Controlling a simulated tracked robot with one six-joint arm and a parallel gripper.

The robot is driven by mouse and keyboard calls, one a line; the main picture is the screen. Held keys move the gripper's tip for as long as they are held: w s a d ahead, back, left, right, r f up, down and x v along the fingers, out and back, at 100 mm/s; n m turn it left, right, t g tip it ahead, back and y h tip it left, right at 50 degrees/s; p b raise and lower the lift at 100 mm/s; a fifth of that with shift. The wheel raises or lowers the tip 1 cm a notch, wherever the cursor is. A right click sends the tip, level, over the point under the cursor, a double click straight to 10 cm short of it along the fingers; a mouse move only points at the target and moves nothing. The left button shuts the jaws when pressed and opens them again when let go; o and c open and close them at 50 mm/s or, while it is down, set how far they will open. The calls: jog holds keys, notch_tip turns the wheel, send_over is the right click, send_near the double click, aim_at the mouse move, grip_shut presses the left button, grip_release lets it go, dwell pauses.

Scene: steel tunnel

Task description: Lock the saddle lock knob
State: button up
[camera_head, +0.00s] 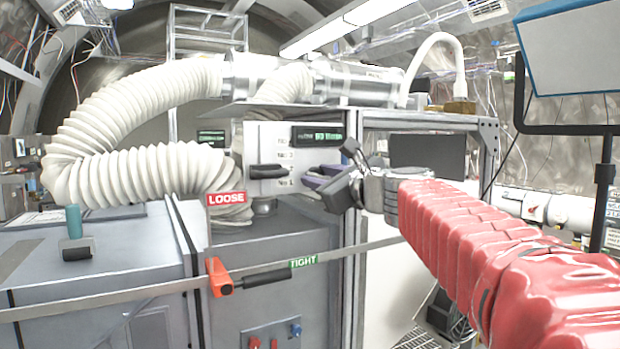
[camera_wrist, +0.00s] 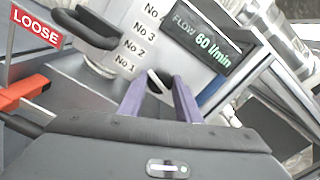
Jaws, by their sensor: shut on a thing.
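An orange-red lever piece (camera_head: 218,278) with a black grip (camera_head: 268,281) is on the steel rail at the front of the cabinet. I take it for the saddle lock knob. The grip points right, just below the green TIGHT label (camera_head: 303,261). A red LOOSE label (camera_head: 226,198) is above. The orange piece also shows at the left of the wrist view (camera_wrist: 22,92). My gripper (camera_head: 312,182), with purple fingers (camera_wrist: 158,82), is up and right of the lever, apart from it, beside the numbered panel. It is shut on a small dark piece with a pale edge, mostly hidden.
The grey panel (camera_head: 258,140) carries labels No 1 to No 4, a black handle (camera_head: 268,172) and a display reading 60 l/min (camera_wrist: 212,48). A ribbed white hose (camera_head: 130,170) lies left. A steel frame post (camera_head: 352,280) stands below my gripper.

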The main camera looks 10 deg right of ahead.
jog(key=shift+w+f, duration=0.1)
jog(key=shift+f, duration=0.25)
jog(key=o, duration=1.1)
jog(key=shift+r, duration=0.2)
jog(key=shift+c, duration=0.2)
jog(key=v, duration=1.4)
